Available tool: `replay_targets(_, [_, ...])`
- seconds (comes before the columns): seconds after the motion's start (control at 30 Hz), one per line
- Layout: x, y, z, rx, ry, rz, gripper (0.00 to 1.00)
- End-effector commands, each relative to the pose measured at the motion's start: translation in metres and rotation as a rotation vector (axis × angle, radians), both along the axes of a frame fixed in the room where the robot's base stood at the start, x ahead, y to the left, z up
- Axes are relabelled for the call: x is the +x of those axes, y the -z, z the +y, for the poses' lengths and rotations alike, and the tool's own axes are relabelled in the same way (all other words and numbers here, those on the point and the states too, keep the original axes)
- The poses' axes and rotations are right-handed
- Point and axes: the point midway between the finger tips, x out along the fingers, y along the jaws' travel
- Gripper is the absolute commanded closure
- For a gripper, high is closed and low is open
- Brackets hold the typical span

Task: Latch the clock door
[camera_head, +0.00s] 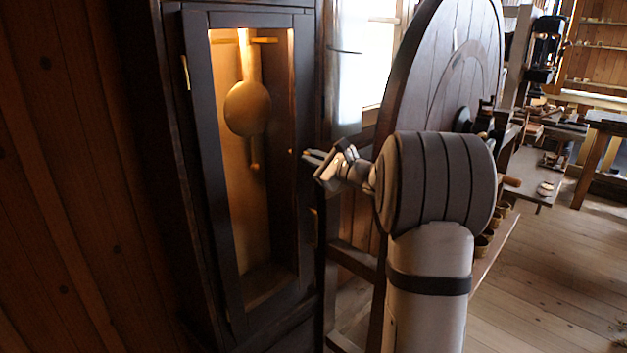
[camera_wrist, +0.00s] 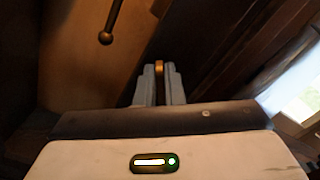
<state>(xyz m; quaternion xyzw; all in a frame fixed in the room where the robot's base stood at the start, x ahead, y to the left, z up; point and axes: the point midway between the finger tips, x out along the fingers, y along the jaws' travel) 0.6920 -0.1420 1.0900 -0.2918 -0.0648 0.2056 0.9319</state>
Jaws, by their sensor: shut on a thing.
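The tall dark clock case stands at the left of the head view, with its narrow dark-framed clock door (camera_head: 213,200) around a lit opening. The door looks flush or nearly flush with the case; I cannot tell whether a small gap remains. My gripper (camera_head: 313,158) is at the door's right side, about mid-height. In the wrist view my gripper (camera_wrist: 160,88) is shut on a small brass piece (camera_wrist: 159,67), seemingly the latch or its knob. The fingers hide most of it, so its angle is unclear.
A brass pendulum (camera_head: 248,108) hangs inside the clock; its rod end (camera_wrist: 106,37) shows in the wrist view. A brass fitting (camera_head: 314,226) sits lower on the case's right side. A large wooden wheel (camera_head: 430,60) stands close behind my arm.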

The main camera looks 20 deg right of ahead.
Motion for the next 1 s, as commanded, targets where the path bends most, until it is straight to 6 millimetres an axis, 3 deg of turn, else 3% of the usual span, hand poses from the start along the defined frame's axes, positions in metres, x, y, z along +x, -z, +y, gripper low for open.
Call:
replay_targets(0.03, [-0.0005, 0.0117, 0.0009, -0.044, -0.001, -0.022, 1.00])
replay_targets(1.0, [-0.0019, 0.0146, 0.0047, -0.789, 0.000, -0.366, 1.00])
